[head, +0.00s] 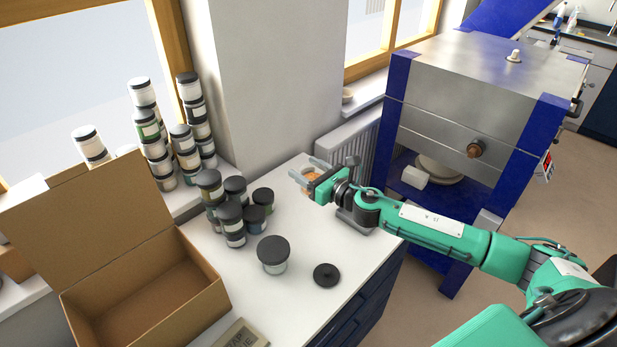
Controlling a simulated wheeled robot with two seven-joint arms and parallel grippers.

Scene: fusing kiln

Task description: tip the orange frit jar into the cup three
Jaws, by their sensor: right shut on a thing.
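My right gripper (305,182) reaches in from the right over the back of the white worktop. It is shut on the orange frit jar (312,174); only a small part of the jar's orange contents and pale rim shows between and behind the fingers. How far the jar is tilted I cannot tell. I cannot make out cup three; the gripper and forearm cover that part of the worktop. My left gripper is out of view.
A loose black lid (326,275) and a black-lidded jar (273,255) stand on the worktop (300,240). Several lidded jars (230,220) cluster left. An open cardboard box (150,300) is front left. A grey device (356,219) sits below my wrist. The kiln (440,100) stands right.

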